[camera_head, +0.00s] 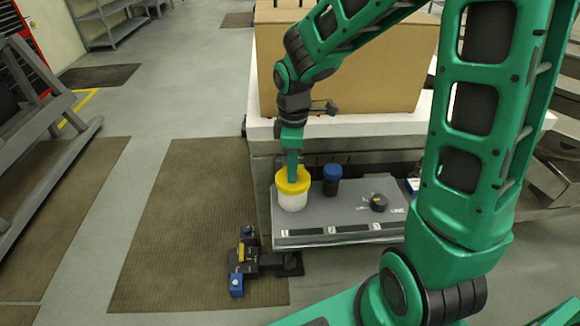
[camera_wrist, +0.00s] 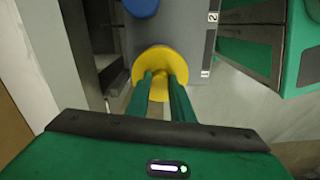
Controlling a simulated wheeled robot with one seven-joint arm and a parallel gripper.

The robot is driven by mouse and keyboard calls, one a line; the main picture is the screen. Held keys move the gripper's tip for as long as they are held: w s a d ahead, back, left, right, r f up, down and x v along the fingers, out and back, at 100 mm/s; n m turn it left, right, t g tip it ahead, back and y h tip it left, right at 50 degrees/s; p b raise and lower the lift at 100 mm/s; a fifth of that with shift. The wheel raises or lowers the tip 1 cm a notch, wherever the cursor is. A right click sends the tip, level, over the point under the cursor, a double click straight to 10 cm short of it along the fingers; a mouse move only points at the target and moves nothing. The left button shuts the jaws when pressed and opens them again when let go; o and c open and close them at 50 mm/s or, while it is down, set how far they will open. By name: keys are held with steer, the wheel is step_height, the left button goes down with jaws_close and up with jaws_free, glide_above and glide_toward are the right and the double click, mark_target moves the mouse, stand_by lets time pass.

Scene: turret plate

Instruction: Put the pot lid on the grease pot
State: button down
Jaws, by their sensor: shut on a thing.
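The yellow pot lid (camera_head: 300,185) is at the mouth of the white grease pot (camera_head: 292,202), near the left end of the grey plate (camera_head: 335,212). No gap shows between lid and pot, but I cannot tell whether the lid is fully seated. My gripper (camera_head: 292,177) points down from above and is shut on the lid. In the wrist view both fingers (camera_wrist: 160,78) close on the middle of the yellow lid (camera_wrist: 142,66). The lid hides the pot there.
A dark jar with a blue cap (camera_head: 332,174) stands just right of the pot; its blue cap (camera_wrist: 142,6) shows in the wrist view. A black round piece (camera_head: 379,203) lies farther right. A large cardboard box (camera_head: 390,75) stands behind.

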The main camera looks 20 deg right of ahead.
steer(key=c, duration=1)
jaws_free()
steer(key=shift+r, duration=3.45)
